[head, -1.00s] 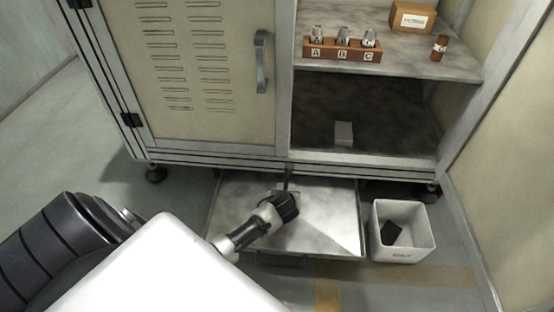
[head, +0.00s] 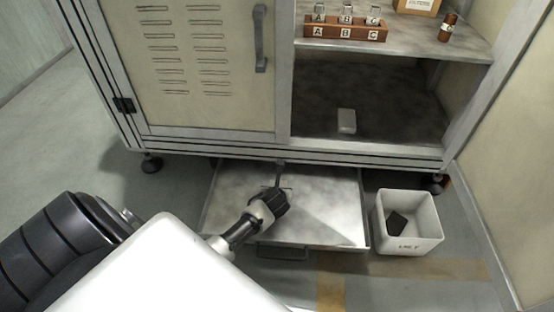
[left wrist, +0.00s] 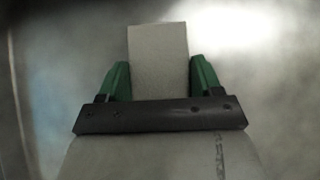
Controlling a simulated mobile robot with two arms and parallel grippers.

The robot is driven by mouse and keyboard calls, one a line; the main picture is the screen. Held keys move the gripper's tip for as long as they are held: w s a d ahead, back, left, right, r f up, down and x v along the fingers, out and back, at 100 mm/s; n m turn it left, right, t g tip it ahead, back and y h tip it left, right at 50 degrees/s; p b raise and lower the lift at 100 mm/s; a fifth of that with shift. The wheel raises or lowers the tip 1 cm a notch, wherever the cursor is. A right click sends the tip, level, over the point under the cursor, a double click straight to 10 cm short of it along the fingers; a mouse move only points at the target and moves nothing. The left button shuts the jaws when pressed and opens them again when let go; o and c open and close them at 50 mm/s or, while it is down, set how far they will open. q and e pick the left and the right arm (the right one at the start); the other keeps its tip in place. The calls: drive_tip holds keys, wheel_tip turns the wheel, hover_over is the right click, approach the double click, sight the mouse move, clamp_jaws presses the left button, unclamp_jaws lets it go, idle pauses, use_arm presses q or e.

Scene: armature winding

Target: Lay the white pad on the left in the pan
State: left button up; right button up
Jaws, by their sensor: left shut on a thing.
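The metal pan (head: 325,200) sticks out from under the cabinet, low over the floor. My left gripper (head: 277,185) is over the pan, toward its left half. In the left wrist view, my left gripper (left wrist: 160,85) is shut on the pale white pad (left wrist: 158,58), which sits between its green fingers. The pad is hard to make out in the head view, and I cannot tell whether it touches the pan. A second small pale block (head: 346,121) stands on the dark lower shelf. My right gripper is not in view.
A white bin (head: 407,238) with a dark piece (head: 397,223) inside stands right of the pan. The cabinet door (head: 190,70) is at the left. A rack marked A, B, C (head: 344,31) and a brown bottle (head: 447,27) stand on the upper shelf. The pan's right half is clear.

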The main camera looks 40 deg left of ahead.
use_arm(q)
drive_tip(key=o, duration=0.9)
drive_tip(key=shift+f, duration=0.1)
